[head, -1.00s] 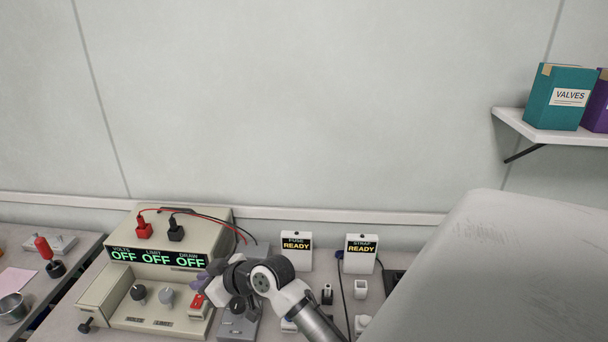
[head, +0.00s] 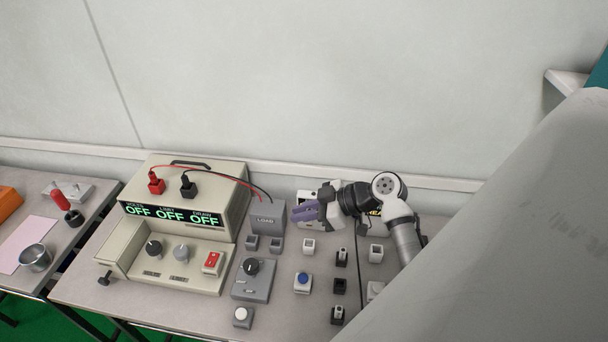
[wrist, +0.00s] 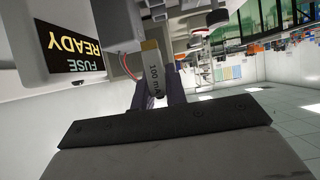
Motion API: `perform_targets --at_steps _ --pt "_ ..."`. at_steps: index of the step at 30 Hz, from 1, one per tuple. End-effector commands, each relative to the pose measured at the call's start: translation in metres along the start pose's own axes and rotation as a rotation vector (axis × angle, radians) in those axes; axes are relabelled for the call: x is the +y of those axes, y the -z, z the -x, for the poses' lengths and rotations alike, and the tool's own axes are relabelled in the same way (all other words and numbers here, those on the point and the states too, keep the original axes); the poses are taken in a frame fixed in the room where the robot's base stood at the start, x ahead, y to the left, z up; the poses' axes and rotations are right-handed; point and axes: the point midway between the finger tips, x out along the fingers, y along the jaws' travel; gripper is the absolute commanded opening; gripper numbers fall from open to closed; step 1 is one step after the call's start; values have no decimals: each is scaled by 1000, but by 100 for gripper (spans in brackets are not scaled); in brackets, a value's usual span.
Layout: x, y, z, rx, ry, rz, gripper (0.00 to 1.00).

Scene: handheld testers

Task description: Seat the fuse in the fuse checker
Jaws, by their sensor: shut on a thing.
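In the wrist view my gripper (wrist: 157,88) is shut on a fuse (wrist: 153,68) marked "100 mA". The fuse points away from the wrist. The fuse checker (wrist: 76,45) stands at the upper left of the wrist view, its display reading FUSE READY, turned over in this view. The fuse appears beside the checker's housing; I cannot tell whether they touch. The checker's socket is not clear.
A beige power supply (head: 186,196) with OFF displays stands to the left. A grey LOAD box (head: 267,217) is just left of my gripper. Several small blocks and a blue-button box (head: 302,283) lie in front. My arm covers most of the strap tester.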

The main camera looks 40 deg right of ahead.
Motion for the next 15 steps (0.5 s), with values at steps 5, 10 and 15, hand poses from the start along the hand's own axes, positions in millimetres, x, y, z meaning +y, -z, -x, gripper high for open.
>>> perform_targets --at_steps 5,10,15 --pt "0 -33 -19 2 0 -4 0" --pt "0 -48 -26 1 -1 -2 0" --pt "0 -67 -37 2 0 -4 0"
